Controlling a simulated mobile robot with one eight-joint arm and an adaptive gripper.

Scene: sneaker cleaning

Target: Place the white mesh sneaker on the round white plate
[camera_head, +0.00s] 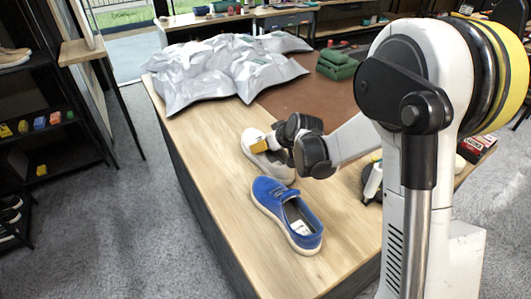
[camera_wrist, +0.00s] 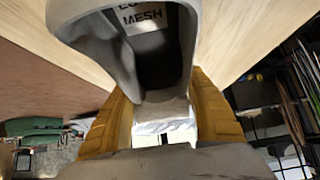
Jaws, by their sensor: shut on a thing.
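The white mesh sneaker (camera_head: 275,170) is on or just above the wooden table, behind a blue shoe. My gripper (camera_head: 261,146) is at the sneaker, with a yellow finger against it. In the wrist view, the sneaker (camera_wrist: 80,14) fills the top middle, with an insole label reading "MESH". I cannot tell whether the sole touches the table.
The blue shoe (camera_head: 288,212) lies just in front of the sneaker. Crumpled silver-grey bags (camera_head: 225,68) cover the table's far end. Folded green cloths (camera_head: 337,65) lie on a brown mat (camera_head: 305,98). The wooden table (camera_head: 200,128) is bare along its left side. My arm hides part of the right side.

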